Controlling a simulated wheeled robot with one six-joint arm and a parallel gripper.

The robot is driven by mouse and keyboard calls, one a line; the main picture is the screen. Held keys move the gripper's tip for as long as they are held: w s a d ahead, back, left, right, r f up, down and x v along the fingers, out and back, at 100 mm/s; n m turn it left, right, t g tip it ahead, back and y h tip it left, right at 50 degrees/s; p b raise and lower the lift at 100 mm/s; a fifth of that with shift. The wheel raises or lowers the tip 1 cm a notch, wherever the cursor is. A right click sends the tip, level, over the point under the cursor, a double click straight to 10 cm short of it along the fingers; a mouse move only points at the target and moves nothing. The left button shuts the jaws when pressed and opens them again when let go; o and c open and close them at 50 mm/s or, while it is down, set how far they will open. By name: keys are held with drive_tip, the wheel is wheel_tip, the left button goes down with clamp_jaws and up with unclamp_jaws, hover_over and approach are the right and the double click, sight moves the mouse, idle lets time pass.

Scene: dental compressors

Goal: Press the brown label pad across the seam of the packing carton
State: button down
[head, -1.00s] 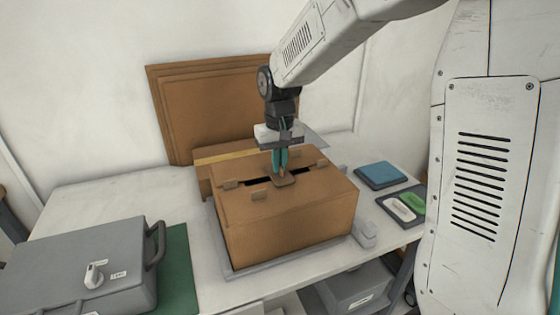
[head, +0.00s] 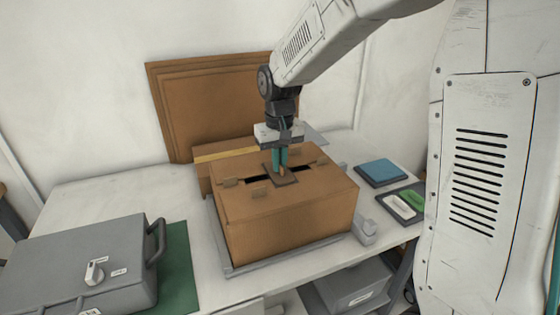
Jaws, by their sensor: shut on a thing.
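The packing carton (head: 290,213) stands on the table with its top closed except for a dark gap along the seam (head: 258,181). The brown label pad (head: 289,181) lies over the middle of that seam, with the dark gap showing on both sides of it. It looks flat on the carton top, but I cannot tell whether it touches all over. My gripper (head: 281,170) points straight down with teal fingers, shut on the pad's small raised grip. The fingers hide part of the pad.
A grey frame (head: 285,257) edges the carton's base. A grey case (head: 80,262) stands on a green mat (head: 178,270) at left. A blue pad (head: 380,173) and a dark tray (head: 412,214) with green and white pieces lie at right. Flat brown boards (head: 215,95) lean behind.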

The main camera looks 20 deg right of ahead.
drive_tip(key=c, duration=1.5)
unclamp_jaws()
wheel_tip(320, 180, up, 8)
drive_tip(key=shift+f, duration=0.15)
drive_tip(key=shift+g, duration=0.4)
drive_tip(key=s, duration=0.1)
drive_tip(key=s+f, duration=0.1)
drive_tip(key=s, duration=0.2)
drive_tip(key=shift+d+f, duration=0.2)
drive_tip(key=shift+f, duration=0.05)
drive_tip(key=s+d+r, duration=0.1)
drive_tip(key=s, duration=0.7)
drive_tip(key=s+d+r+t, duration=0.1)
drive_tip(key=s, duration=0.8)
drive_tip(key=s+d+t, duration=0.1)
drive_tip(key=s, duration=0.8)
drive_tip(key=shift+r, duration=0.4)
